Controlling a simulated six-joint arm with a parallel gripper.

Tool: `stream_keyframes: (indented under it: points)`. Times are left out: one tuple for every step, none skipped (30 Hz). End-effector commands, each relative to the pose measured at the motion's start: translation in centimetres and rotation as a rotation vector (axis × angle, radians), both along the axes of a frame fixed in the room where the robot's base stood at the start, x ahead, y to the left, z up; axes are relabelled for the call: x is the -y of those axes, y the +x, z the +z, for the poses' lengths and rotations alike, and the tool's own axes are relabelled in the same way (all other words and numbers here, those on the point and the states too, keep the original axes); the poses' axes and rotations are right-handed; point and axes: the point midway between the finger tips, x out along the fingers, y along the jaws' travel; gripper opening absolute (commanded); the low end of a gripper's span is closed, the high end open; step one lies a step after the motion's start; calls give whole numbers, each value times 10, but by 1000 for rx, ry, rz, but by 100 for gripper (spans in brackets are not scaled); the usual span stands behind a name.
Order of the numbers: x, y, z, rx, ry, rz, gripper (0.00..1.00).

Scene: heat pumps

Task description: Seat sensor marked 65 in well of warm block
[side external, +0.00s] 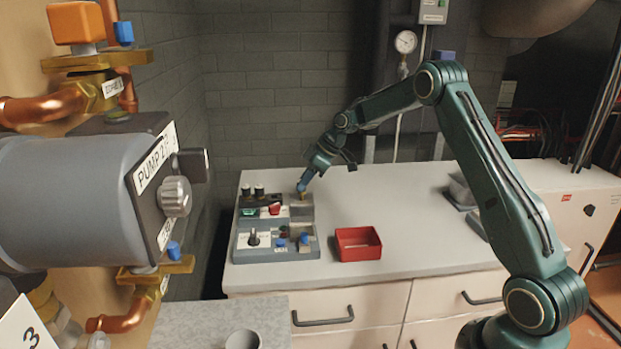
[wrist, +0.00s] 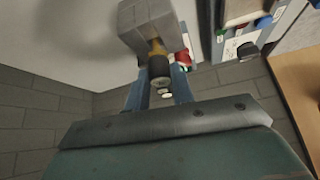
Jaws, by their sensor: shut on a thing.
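My gripper (side external: 302,187) reaches down at the back right of the panel on the bench. In the wrist view its two blue fingers (wrist: 160,92) are shut on a sensor with a black cap (wrist: 159,68) and a brass body (wrist: 157,47). The grey metal block (wrist: 150,14) lies right at the sensor's brass end, and this block (side external: 301,211) also shows under the gripper in the side view. The brass end meets or overlaps the block; how deep it sits in a well is hidden. No marking 65 is readable on the sensor.
A grey panel (side external: 245,254) with knobs and coloured parts stands left and in front of the block. An empty-looking red tray (side external: 358,243) lies to the right. Large pump piping (side external: 70,200) fills the left foreground.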

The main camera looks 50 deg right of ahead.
Motion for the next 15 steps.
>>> stream_keyframes:
  points:
    - [0, 0, -1, 0, 0, 0, 0]
    - [0, 0, -1, 0, 0, 0, 0]
    - [0, 0, -1, 0, 0, 0, 0]
    - [0, 0, -2, 0, 0, 0, 0]
    - [0, 0, -2, 0, 0, 0, 0]
    - [0, 0, -2, 0, 0, 0, 0]
    - [0, 0, -3, 0, 0, 0, 0]
    - [0, 0, -3, 0, 0, 0, 0]
    - [0, 0, -3, 0, 0, 0, 0]
    - [0, 0, -4, 0, 0, 0, 0]
    - [0, 0, -4, 0, 0, 0, 0]
    - [0, 0, -4, 0, 0, 0, 0]
    - [0, 0, -5, 0, 0, 0, 0]
    - [0, 0, -5, 0, 0, 0, 0]
    - [0, 0, -5, 0, 0, 0, 0]
